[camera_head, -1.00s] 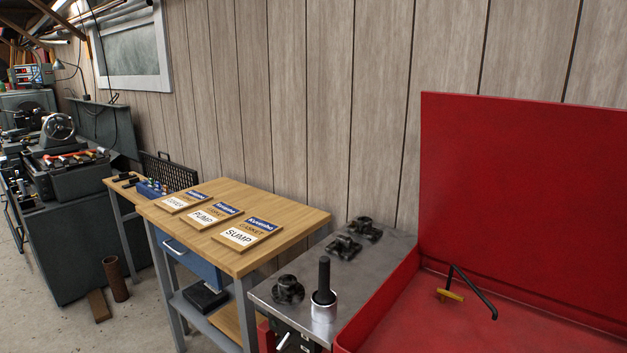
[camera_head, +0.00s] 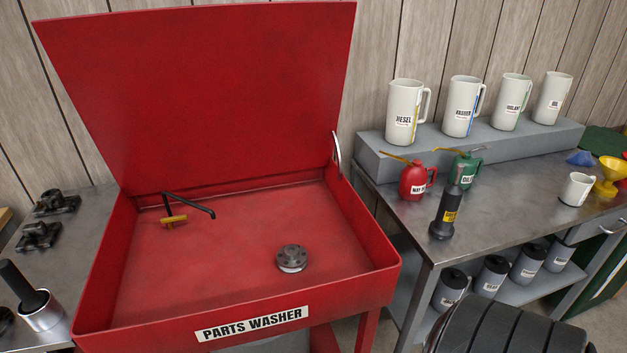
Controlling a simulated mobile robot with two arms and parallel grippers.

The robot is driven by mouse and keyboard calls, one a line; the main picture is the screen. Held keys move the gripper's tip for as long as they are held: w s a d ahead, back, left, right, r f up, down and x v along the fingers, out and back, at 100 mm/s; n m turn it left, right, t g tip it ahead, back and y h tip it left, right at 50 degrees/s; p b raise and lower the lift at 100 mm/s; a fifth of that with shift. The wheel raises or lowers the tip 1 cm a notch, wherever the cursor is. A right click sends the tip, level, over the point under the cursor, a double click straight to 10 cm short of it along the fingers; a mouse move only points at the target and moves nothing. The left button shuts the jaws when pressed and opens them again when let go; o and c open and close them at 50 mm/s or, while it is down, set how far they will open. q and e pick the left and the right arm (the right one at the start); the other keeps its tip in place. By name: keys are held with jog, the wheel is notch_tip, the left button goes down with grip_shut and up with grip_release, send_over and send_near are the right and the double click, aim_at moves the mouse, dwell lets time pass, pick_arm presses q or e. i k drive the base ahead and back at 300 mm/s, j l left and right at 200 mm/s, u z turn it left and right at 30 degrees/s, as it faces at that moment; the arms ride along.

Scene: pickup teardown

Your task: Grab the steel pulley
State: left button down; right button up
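A round grey metal part with a flange and a central hub (camera_head: 291,258), which looks like the steel pulley, lies in the red parts washer basin (camera_head: 135,285), right of the middle. It lies flat on the basin floor, with nothing on top of it. A dark ribbed rounded shape at the bottom right may be part of my own arm. Neither of my grippers can be made out in the head view.
The washer's red lid (camera_head: 200,90) stands open behind the basin. A black spout with a yellow handle (camera_head: 173,219) sticks into the basin at back left. A steel bench (camera_head: 400,230) at right holds jugs, a red oil can (camera_head: 416,181) and a black flashlight-like tool (camera_head: 447,212).

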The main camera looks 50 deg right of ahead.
aim_at(291, 257)
jog(key=z, duration=1.3)
jog(key=l+u, duration=0.1)
jog(key=l, duration=0.4)
jog(key=k+l+u, duration=0.15)
jog(key=l, duration=0.35)
jog(key=l+u, duration=0.1)
jog(key=l, duration=0.4)
jog(key=k, duration=0.05)
